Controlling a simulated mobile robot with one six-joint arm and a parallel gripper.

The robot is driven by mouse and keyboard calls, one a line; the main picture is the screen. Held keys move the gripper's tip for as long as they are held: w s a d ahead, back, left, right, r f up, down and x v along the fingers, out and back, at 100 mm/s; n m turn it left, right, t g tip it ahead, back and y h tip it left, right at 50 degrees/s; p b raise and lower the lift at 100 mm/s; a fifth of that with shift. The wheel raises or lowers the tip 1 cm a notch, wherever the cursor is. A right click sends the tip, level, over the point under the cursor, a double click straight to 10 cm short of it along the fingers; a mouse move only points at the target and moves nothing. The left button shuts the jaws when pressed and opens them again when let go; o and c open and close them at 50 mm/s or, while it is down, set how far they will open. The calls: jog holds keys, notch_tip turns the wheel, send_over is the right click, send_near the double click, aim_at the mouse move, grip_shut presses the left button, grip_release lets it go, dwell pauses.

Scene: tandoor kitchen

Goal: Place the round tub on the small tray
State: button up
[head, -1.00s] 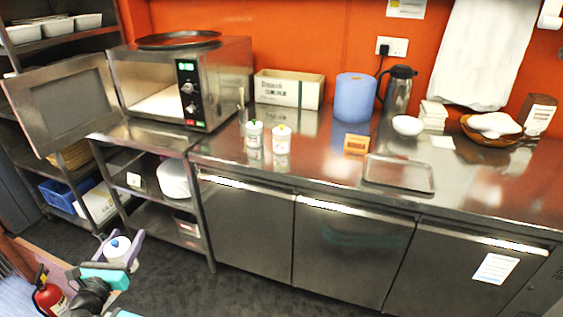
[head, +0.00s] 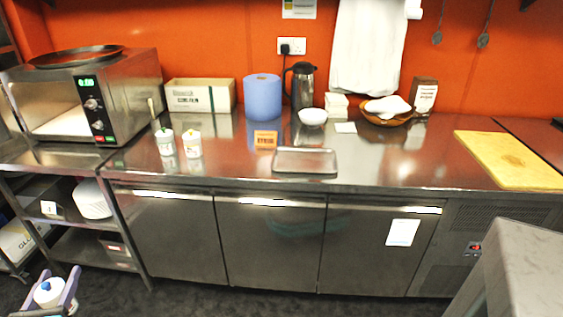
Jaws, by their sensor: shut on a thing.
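The round tub (head: 48,294), white with a blue spot on its lid, is at the bottom left of the head view. My gripper (head: 57,286) is shut on it, with a pale purple finger on either side, and holds it in front of the counter and below its top. The small tray (head: 304,169) is a shallow, empty metal rectangle near the front edge of the steel counter. It lies well away from my gripper, up and to the right in the picture.
Behind are a blue roll (head: 262,97), a flask (head: 301,86) and a white bowl (head: 312,117). A yellow board (head: 508,160) lies right. Counter right of the tray is clear.

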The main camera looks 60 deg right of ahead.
jog(key=shift+d, duration=0.2)
jog(key=s+d+r+m+g+h, duration=0.1)
jog(key=d+r+m+g, duration=0.15)
jog(key=d, duration=0.95)
jog(key=s+d+r+m+g+h+b, duration=0.1)
jog(key=d+r+g, duration=0.15)
jog(key=d, duration=0.95)
jog(key=d+r+m+g+h, duration=0.1)
jog(key=d+m+g, duration=0.15)
jog(key=d, duration=0.85)
jog(key=s+d+r+m+g, duration=0.2)
jog(key=s+d+r+g, duration=0.2)
jog(key=s+d, duration=0.8)
jog(key=s+d+r+m+g+b, duration=0.1)
jog(key=s+d+r+g, duration=0.3)
jog(key=s+d, duration=0.9)
jog(key=d+m+g, duration=0.1)
jog(key=d, duration=0.6)
jog(key=shift+s+d+r+m, duration=0.15)
jog(key=shift+d+r+m, duration=0.05)
jog(key=shift+r+m, duration=0.2)
